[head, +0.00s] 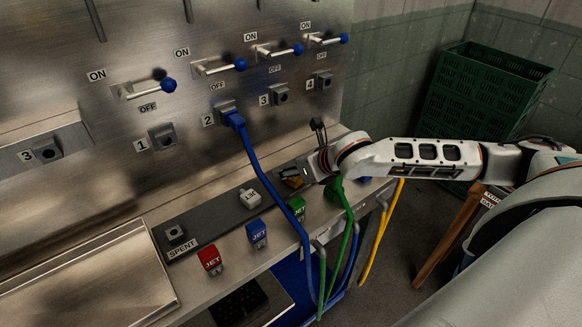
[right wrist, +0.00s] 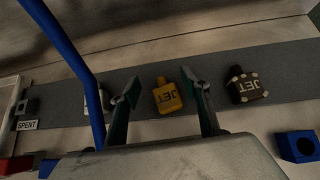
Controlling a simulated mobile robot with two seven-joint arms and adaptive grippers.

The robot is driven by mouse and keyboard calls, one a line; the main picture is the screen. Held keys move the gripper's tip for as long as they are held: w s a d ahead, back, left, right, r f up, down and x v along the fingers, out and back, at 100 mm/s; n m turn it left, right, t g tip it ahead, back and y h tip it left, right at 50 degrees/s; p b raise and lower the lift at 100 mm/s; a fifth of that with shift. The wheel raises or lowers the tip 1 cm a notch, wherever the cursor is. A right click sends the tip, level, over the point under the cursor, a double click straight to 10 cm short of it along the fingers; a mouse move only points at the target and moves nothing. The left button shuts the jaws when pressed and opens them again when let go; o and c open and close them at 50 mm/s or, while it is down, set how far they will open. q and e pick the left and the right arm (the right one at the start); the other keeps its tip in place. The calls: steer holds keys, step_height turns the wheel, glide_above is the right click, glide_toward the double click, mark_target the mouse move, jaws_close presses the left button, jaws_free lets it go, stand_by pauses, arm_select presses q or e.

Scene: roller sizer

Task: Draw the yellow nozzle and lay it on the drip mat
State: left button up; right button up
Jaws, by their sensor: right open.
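The yellow nozzle (right wrist: 169,97), marked JET, lies on the dark grey drip mat (right wrist: 221,93). In the head view it is a small yellow patch (head: 293,182), partly hidden by my right gripper (head: 304,176). In the right wrist view my right gripper (right wrist: 160,78) is open, with the nozzle showing between its two fingers. I cannot tell how far the fingertips are above the mat. The mat (head: 213,232) runs along the bench. My left gripper is in neither view.
A white nozzle (head: 250,198) and a dark brown one (right wrist: 246,86) flank the yellow nozzle. Red (head: 210,260), blue (head: 257,233) and green (head: 297,209) JET pieces line the front edge. A blue hose (head: 265,185) hangs from socket 2 across the bench, left of my gripper.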

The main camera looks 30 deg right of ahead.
steer(key=v, duration=1.2)
stand_by(0.6)
